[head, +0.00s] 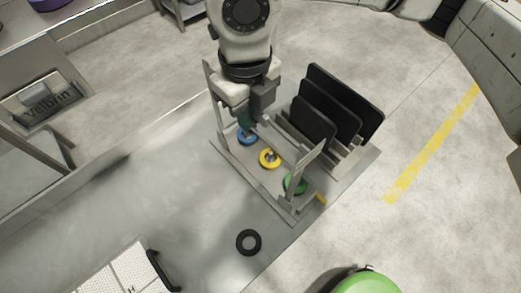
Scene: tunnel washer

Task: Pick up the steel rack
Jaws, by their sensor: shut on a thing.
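The steel rack (262,182) is in the middle of the head view, at the edge of the grey steel surface. It has a flat base, upright posts at its left and front, and slots on its right side. It carries a blue ring (242,139), a yellow ring (264,160), a green ring (290,186) and upright black panels (332,105). My gripper (254,115) points down among the rack's posts, above the blue ring, and is shut on the rack. The exact grip point is hidden by the gripper's body. I cannot tell whether the rack's base is touching the surface.
A loose black ring (241,249) lies in front of the rack. A white perforated tray (128,276) is at the lower left. A green rounded object (368,283) is at the bottom right. Open floor with a yellow stripe (432,145) lies to the right.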

